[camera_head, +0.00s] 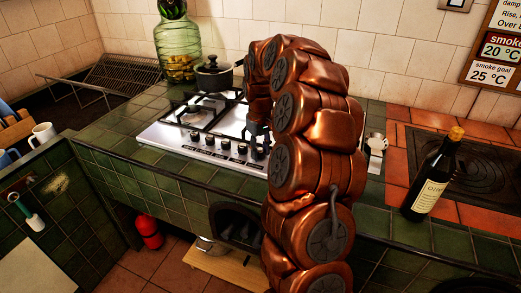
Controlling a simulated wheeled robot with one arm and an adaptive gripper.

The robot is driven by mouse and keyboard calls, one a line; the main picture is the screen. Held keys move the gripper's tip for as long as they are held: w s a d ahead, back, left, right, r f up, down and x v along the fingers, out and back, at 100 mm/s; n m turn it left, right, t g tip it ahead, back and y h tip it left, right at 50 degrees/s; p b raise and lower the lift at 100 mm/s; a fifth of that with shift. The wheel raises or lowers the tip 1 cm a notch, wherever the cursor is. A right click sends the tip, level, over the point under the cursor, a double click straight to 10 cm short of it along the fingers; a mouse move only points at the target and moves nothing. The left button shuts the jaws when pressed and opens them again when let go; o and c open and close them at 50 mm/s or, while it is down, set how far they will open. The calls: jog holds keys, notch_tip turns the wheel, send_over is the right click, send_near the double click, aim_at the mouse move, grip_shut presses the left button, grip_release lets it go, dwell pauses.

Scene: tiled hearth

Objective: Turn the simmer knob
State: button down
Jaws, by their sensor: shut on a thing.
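The steel gas hob (185,145) is set in the green tiled counter, with a row of dark knobs (226,146) along its front edge. No label that I can read marks which one is the simmer knob. My copper arm arches up from the foreground and bends down to the hob. My gripper (257,135) is small and dark here, pointing down at the right end of the row. It is shut on a knob there, mostly hidden by the fingers and the arm. The arm also hides the right part of the hob.
A dark lidded pot (213,76) stands at the back of the hob, beside a green glass jar (178,50). A dark bottle (433,175) stands on the counter to the right. A wire rack (118,74) and white mug (43,134) are at left.

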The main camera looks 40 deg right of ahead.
aim_at(260, 149)
jog(key=c, duration=1.1)
grip_release()
jog(key=shift+o, duration=0.2)
jog(key=shift+r, duration=0.15)
notch_tip(260, 149, up, 12)
jog(key=shift+a, duration=0.1)
